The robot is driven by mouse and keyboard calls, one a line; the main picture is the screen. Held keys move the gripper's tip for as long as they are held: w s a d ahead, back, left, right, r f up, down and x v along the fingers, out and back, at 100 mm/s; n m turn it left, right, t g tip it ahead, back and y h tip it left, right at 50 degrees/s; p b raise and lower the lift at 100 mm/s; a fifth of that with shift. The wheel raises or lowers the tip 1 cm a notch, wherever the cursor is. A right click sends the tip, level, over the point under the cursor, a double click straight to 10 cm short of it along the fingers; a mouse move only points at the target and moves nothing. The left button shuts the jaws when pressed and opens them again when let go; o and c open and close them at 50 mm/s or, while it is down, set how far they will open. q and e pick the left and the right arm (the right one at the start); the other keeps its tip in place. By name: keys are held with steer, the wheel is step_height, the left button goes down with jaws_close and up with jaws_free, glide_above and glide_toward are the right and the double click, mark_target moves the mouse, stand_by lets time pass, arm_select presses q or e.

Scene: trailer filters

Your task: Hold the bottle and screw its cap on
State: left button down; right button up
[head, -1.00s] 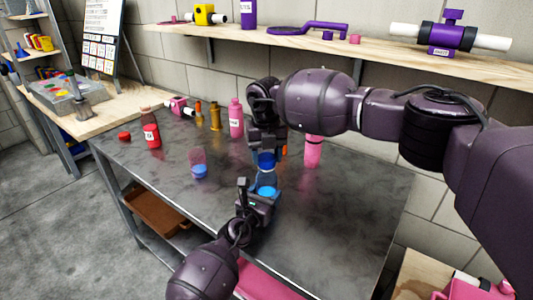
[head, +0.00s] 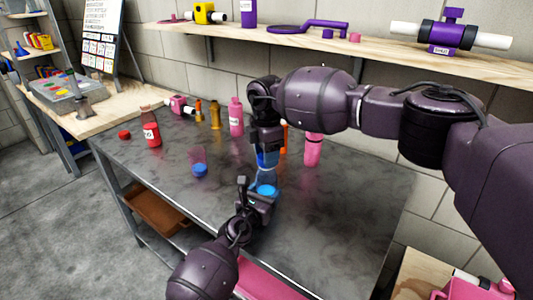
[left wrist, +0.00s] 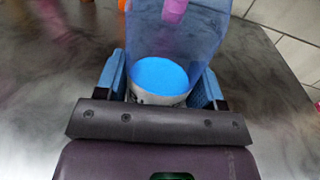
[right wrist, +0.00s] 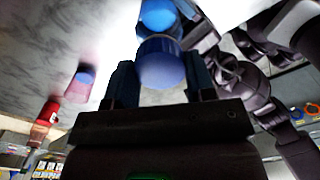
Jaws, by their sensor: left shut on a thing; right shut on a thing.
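A clear bottle with bright blue contents (head: 266,188) stands upright near the front of the grey table. My left gripper (head: 262,194) is shut around its lower part; the left wrist view shows the see-through blue wall and blue contents (left wrist: 158,75) between the fingers. My right gripper (head: 266,150) points down above the bottle, shut on a dark blue cap (right wrist: 162,62). The cap also shows in the head view (head: 267,158), in line with the bottle top. The bottle's neck is hidden, so I cannot tell whether the cap touches it.
A red bottle (head: 152,134) and red cap (head: 124,134) are farther left. Pink bottles (head: 236,117) (head: 313,150) and an amber bottle (head: 215,115) stand behind. The table's right side is clear.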

steer(key=m, duration=0.5)
steer(key=shift+m, duration=0.3)
steer(key=m, duration=0.5)
steer(key=o, duration=0.9)
steer(key=shift+r, duration=0.1)
steer(key=shift+r, duration=2.15)
steer(key=shift+c, duration=0.4)
